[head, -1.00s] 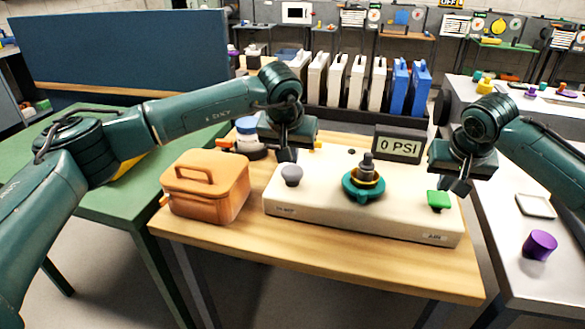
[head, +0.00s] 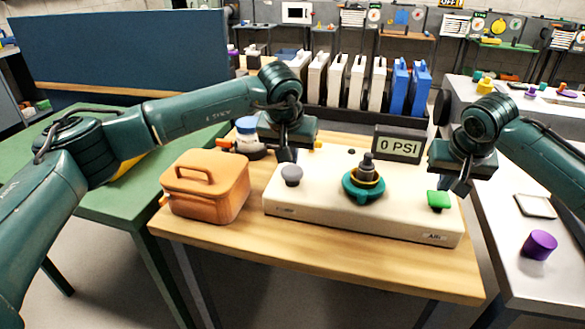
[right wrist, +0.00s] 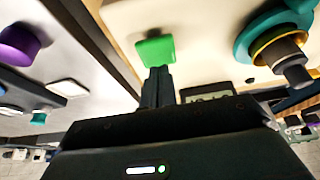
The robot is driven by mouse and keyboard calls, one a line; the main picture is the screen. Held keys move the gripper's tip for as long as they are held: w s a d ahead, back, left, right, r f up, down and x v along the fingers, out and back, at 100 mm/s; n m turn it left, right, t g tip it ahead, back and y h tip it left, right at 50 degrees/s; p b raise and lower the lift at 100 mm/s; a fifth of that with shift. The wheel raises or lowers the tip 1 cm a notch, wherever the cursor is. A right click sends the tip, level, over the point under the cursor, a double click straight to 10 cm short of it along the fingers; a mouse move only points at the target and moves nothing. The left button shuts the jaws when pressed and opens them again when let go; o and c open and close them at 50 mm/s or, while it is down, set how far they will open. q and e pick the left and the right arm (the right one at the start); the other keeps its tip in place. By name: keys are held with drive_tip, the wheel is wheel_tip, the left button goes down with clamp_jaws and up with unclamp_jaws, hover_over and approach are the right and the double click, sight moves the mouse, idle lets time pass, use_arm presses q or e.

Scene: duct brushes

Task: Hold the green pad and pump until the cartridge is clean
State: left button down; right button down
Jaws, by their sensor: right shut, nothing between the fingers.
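The green pad (head: 438,200) sits on the right end of a cream console (head: 330,222). It also shows in the right wrist view (right wrist: 155,49), just past my fingertips. The cartridge (head: 367,168), dark with a yellow ring, stands upright in a teal holder (head: 364,187) at the console's middle. A grey knob (head: 291,175) is on the console's left part. The display (head: 399,146) reads 0 PSI. My right gripper (head: 457,187) is shut and empty, close to the green pad; contact cannot be told. My left gripper (head: 287,154) is above and behind the grey knob; its fingers look close together.
An orange case (head: 205,184) stands left of the console on the wooden table (head: 320,265). White and blue upright cases (head: 400,87) stand at the back. A purple cylinder (head: 540,245) is on the right-hand table.

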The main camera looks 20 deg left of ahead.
sight(292, 169)
idle(0.3)
drive_tip(key=shift+f, duration=1.15)
use_arm(q)
drive_tip(key=shift+f, duration=1.5)
drive_tip(key=shift+r, duration=1.2)
